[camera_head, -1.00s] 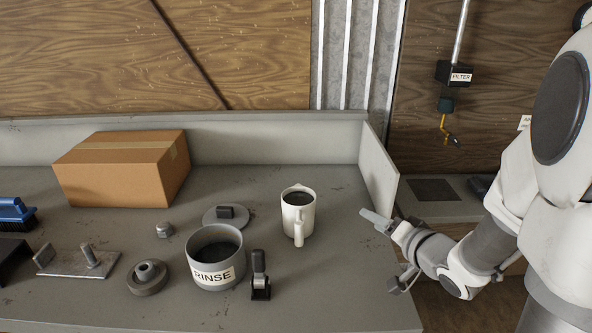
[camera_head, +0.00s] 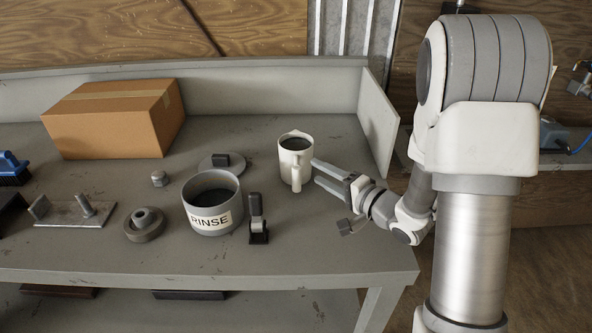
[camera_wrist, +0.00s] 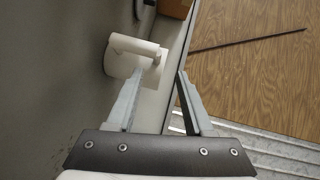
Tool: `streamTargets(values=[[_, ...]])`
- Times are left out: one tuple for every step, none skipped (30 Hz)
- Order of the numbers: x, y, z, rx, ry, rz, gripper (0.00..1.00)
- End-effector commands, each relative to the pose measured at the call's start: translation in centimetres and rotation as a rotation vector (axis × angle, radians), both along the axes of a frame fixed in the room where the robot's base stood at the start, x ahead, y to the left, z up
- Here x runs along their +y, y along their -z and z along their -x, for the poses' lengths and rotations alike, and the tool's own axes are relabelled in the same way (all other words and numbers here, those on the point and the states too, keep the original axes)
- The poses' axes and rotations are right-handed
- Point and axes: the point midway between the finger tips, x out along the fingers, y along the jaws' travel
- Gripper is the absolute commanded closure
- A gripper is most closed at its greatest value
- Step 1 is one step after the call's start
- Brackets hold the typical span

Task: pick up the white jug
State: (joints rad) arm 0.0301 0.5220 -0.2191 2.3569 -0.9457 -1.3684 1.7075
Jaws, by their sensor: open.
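The white jug (camera_head: 291,172) stands upright on the grey bench, right of the grey RINSE pot. It has a dark interior, and its handle faces the front. My gripper (camera_head: 316,172) is open, with its fingers pointing left at the jug's right side close to the handle. In the wrist view the jug (camera_wrist: 118,66) lies beyond the fingertips of my gripper (camera_wrist: 160,73), mostly left of the gap. The left finger overlaps part of the jug in that view. I cannot tell whether it touches.
The RINSE pot (camera_head: 212,217), a black clamp-like piece (camera_head: 257,222) and a round lid (camera_head: 214,163) stand left of the jug. A cardboard box (camera_head: 110,125) is at the back left. A low panel (camera_head: 378,120) closes the bench's right end. Bare bench lies in front.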

Motion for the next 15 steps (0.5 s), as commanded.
streamTargets(values=[[0.7,0.2,-0.6,0.0,-0.004,0.002,0.48],[0.9,0.3,-0.9,-0.001,-0.003,0.002,0.48],[1.1,0.3,-1.3,-0.001,-0.003,0.002,0.48],[1.3,0.3,-1.5,-0.001,-0.003,0.002,0.48],[1.4,0.3,-1.6,0.001,-0.002,0.001,0.48],[1.5,0.3,-1.8,0.001,0.0,0.001,0.48],[1.5,0.4,-1.9,0.001,0.0,0.001,0.48],[1.6,0.4,-2.0,0.0,0.0,0.001,0.48],[1.8,0.5,-2.3,0.0,-0.001,0.001,0.48],[2.0,0.6,-2.5,-0.001,-0.002,0.002,0.48],[2.2,0.7,-2.8,0.0,-0.003,0.002,0.48],[2.4,0.9,-3.4,-0.001,-0.003,0.002,0.48],[2.6,1.0,-3.8,-0.001,-0.003,0.002,0.48],[2.8,1.1,-4.2,-0.001,-0.003,0.002,0.48],[3.1,1.3,-4.7,-0.001,-0.004,0.002,0.48]])
